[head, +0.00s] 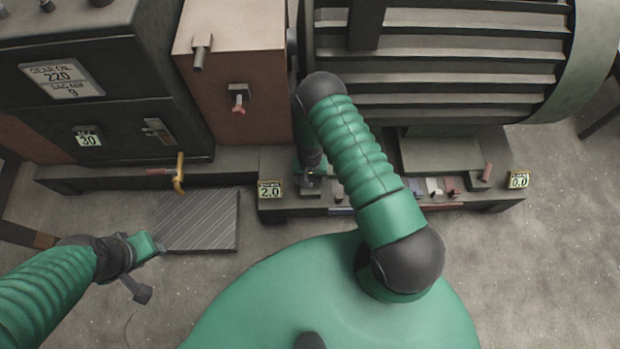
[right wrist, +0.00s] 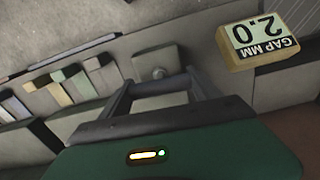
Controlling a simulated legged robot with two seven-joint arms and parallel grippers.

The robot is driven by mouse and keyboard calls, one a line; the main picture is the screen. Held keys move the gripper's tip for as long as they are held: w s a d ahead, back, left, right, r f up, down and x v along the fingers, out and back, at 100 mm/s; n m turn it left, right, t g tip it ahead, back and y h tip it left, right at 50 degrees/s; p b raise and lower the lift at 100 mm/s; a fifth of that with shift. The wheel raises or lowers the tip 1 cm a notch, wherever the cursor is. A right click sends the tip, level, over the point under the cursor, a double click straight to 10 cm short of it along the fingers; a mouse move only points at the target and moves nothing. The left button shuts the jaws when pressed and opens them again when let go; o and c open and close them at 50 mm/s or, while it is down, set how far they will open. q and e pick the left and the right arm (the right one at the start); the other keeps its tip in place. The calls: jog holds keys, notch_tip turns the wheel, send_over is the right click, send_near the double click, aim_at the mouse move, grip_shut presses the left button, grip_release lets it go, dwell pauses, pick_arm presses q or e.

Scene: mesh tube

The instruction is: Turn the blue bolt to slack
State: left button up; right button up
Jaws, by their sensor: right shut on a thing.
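My right gripper (head: 310,178) reaches down to the left end of the low base rail, just right of the "2.0" gap display (head: 270,188). In the right wrist view, its two fingers (right wrist: 158,82) stand either side of a small bolt head on a grey block (right wrist: 170,60). The jaws are shut on this bolt. No blue shows clearly on it, and in the head view the gripper mostly hides it. The gap display also shows upside down in the right wrist view (right wrist: 262,45). My left gripper (head: 152,245) hangs by the left edge of a striped plate; its jaw opening is unclear.
A large ribbed motor (head: 440,70) stands behind the rail. A red bolt (head: 487,172) is near the "0.0" display (head: 519,180). Coloured shims (head: 435,187) lie between. A brown housing (head: 235,60) with a pinkish bolt (head: 238,105) and a yellow handle (head: 179,172) stand left.

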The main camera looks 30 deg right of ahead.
jog(key=shift+w+r+n, duration=0.1)
jog(key=shift+w+n, duration=0.1)
jog(key=shift+n, duration=0.3)
jog(key=o, duration=1.4)
jog(key=shift+s, duration=0.1)
notch_tip(320, 180, up, 17)
jog(key=p, duration=0.6)
jog(key=shift+f, duration=0.2)
